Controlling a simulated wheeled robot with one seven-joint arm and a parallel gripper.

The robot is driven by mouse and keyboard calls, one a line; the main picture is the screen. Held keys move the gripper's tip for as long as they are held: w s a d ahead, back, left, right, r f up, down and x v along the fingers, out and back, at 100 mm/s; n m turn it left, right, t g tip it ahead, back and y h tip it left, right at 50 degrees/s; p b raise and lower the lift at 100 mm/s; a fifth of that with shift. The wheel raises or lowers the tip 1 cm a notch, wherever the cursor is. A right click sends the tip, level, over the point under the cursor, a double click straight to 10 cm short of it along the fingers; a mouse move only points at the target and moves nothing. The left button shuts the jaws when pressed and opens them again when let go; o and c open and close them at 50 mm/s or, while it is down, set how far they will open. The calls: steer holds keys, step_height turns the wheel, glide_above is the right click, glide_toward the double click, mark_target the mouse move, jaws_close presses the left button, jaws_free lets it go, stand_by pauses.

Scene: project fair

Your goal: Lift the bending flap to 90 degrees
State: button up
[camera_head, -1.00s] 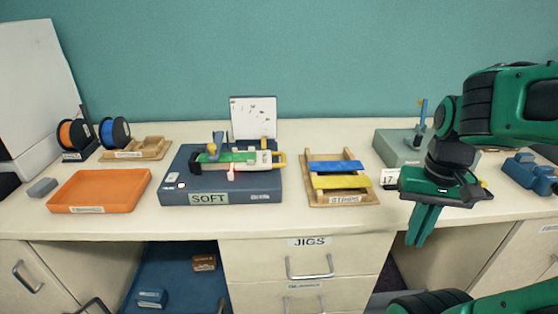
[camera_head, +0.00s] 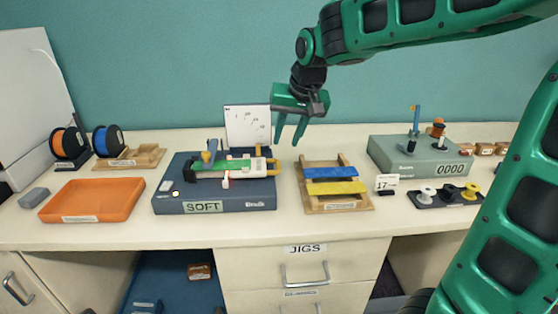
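The bending device is a dark blue-grey base (camera_head: 168,202) labelled SOFT, on the bench left of centre. A green strip (camera_head: 222,165) lies flat across its top, with yellow parts (camera_head: 261,165) at its right end. Which part is the flap, and its angle, I cannot tell for sure. A white board with angle-like marks (camera_head: 247,127) stands upright behind the base. My gripper (camera_head: 290,143) hangs above the bench, right of the device and apart from it. Its two fingers point down, spread apart, with nothing between them.
An orange tray (camera_head: 92,217) lies left of the device. A wooden rack with blue and yellow strips (camera_head: 337,205) stands to its right. A grey-green counter box (camera_head: 440,168) and a dark tray of knobs (camera_head: 441,202) are further right. Spools (camera_head: 108,140) stand at back left.

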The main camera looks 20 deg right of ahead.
mark_target(279, 163)
steer(key=x, duration=1)
steer(key=shift+d+f, duration=0.1)
steer(key=shift+f, duration=0.1)
jaws_close()
